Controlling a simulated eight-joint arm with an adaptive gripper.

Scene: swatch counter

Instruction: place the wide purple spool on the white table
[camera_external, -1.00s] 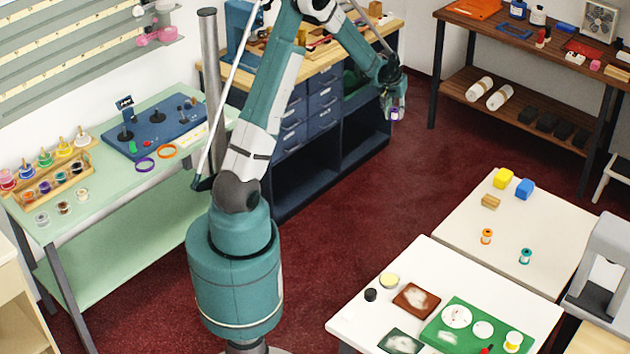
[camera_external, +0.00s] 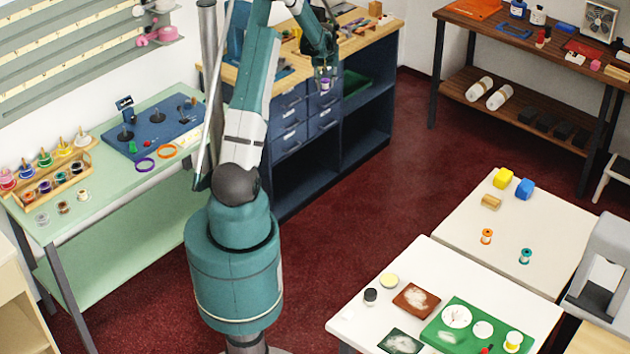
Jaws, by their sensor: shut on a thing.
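My gripper (camera_external: 325,79) is shut on a small purple spool (camera_external: 325,86). It holds the spool up in the air, in front of the blue drawer cabinet in this view. The fingers hide part of the spool, and its width is hard to judge at this size. A white table (camera_external: 465,235) stands at the right. It bears an orange spool (camera_external: 487,236), a teal spool (camera_external: 525,256), a yellow block (camera_external: 503,178), a blue block (camera_external: 525,189) and a tan block (camera_external: 491,202). Its middle is mostly bare.
A second white-topped table (camera_external: 350,322) in front holds a green mat (camera_external: 455,340), jars and small trays. The pale green counter (camera_external: 105,220) at left holds a spool rack (camera_external: 60,190) and a blue board (camera_external: 150,145). Red floor lies between my arm and the white tables.

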